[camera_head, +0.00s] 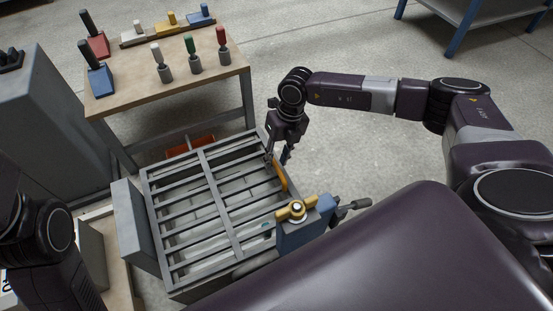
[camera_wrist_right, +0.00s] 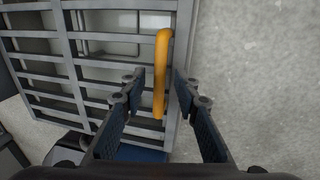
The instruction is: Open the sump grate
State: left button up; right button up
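The sump grate (camera_head: 203,205) is a grey barred panel lying flat over its frame in the head view. It also fills the upper left of the right wrist view (camera_wrist_right: 75,60). A yellow-orange handle (camera_head: 280,178) stands at the grate's right edge; in the right wrist view the handle (camera_wrist_right: 161,72) runs between the two fingers. My right gripper (camera_head: 278,161) is open at the handle, with fingertips apart on either side and a visible gap to each. My left arm shows at the lower left of the head view, but its gripper is out of frame.
A blue clamp-like block (camera_head: 305,228) with a brass top and lever stands at the grate's near right corner. A wooden-topped table (camera_head: 125,95) with coloured-handled tools is behind. A grey cabinet (camera_head: 50,130) stands left. Open floor lies right of the grate.

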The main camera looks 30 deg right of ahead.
grip_shut()
dwell(0.3)
